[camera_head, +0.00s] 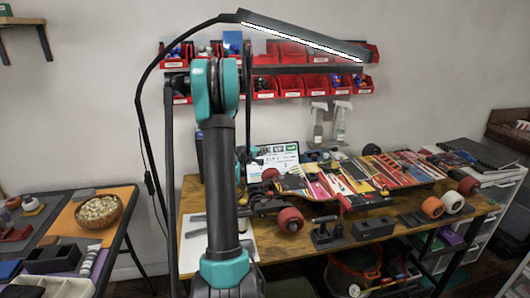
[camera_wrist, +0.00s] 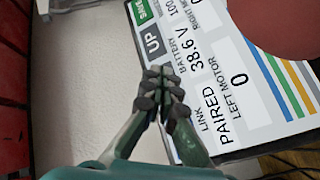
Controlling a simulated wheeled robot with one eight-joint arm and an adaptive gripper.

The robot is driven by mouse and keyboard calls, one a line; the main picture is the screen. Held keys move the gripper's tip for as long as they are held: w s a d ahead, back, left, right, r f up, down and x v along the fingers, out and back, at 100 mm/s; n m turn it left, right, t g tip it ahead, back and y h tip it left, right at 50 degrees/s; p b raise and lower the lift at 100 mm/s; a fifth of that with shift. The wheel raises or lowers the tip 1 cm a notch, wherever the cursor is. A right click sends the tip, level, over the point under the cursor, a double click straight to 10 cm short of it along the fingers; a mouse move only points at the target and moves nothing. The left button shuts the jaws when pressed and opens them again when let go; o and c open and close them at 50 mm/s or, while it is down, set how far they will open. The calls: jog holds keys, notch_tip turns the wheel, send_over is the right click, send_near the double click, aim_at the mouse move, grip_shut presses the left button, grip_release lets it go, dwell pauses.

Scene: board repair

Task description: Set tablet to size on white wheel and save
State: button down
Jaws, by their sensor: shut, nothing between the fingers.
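The tablet (camera_head: 285,152) stands propped at the back of the workbench, its lit screen partly hidden by my arm. In the wrist view its screen (camera_wrist: 245,95) fills the middle and right, turned sideways. It reads PAIRED, 38.6 V and LEFT MOTOR 0, with a dark UP button (camera_wrist: 152,42) and a green button (camera_wrist: 142,10) cut off at the top edge. My gripper (camera_wrist: 163,85) is shut and empty, its fingertips in front of the screen's edge just below the UP button. I cannot tell whether they touch. The white wheel (camera_head: 452,202) is at the bench's right end, beside an orange wheel (camera_head: 432,207).
A reddish round thing (camera_wrist: 290,22) is close at the wrist view's upper right. The lamp (camera_head: 305,36) arches overhead. Red bins (camera_head: 290,87) hang on the wall behind.

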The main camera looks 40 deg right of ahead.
jog(key=shift+w+d+f, duration=0.1)
jog(key=shift+w, duration=0.05)
dwell(0.5)
jog(key=shift+s+a+r, duration=0.35)
jog(key=shift+s, duration=0.25)
jog(key=shift+s+a+r, duration=0.35)
jog(key=shift+s+r, duration=0.05)
jog(key=shift+s, duration=0.25)
jog(key=shift+s+a+r, duration=0.35)
jog(key=shift+s+r, duration=0.05)
jog(key=shift+s, duration=0.2)
jog(key=shift+s+a+r, duration=0.35)
jog(key=shift+s+r, duration=0.05)
jog(key=shift+s, duration=0.25)
